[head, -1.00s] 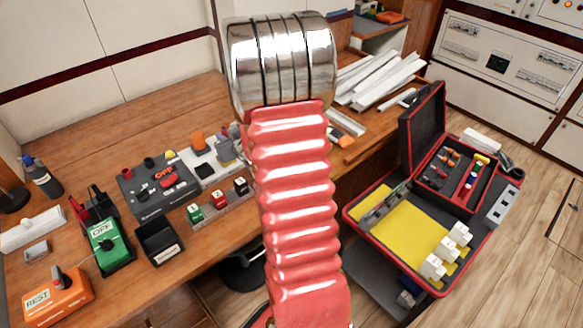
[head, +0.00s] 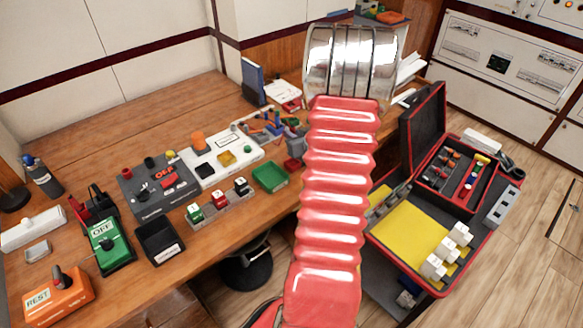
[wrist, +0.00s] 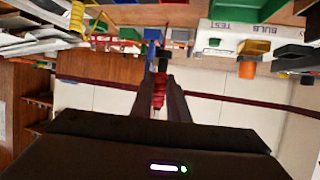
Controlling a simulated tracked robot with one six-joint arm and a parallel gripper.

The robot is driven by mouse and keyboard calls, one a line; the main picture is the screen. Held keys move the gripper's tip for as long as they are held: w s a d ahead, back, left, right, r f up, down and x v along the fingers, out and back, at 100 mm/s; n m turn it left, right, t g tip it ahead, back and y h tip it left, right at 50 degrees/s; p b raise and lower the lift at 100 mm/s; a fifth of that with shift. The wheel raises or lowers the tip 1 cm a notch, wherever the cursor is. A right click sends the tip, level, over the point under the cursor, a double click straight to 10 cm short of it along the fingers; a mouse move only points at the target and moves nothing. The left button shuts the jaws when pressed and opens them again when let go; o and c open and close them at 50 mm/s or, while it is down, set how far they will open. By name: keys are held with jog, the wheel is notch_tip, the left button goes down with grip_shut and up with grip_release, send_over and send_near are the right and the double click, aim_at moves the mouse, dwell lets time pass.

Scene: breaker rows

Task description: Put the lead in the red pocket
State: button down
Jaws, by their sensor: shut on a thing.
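In the wrist view my gripper (wrist: 159,84) is shut on a slim red piece with ribs and a dark end, which looks like the lead (wrist: 159,91). It sticks out along the fingers, clear of any surface as far as I can tell. In the head view my red arm hides the gripper and the lead. A small red open box (head: 293,165), perhaps the red pocket, stands on the bench beside a green tray (head: 270,177), just left of my arm. I cannot tell its inside.
A white test panel (head: 222,157), a dark panel (head: 157,185) and several coloured switches line the bench. An open red-edged case (head: 425,283) with yellow foam stands at the right. The bench's back left is clear.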

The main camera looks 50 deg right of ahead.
jog(key=shift+f, duration=2.95)
jog(key=shift+f, duration=2.05)
jog(key=c, duration=1.7)
grip_release()
jog(key=shift+f, duration=0.1)
jog(key=v, duration=1.2)
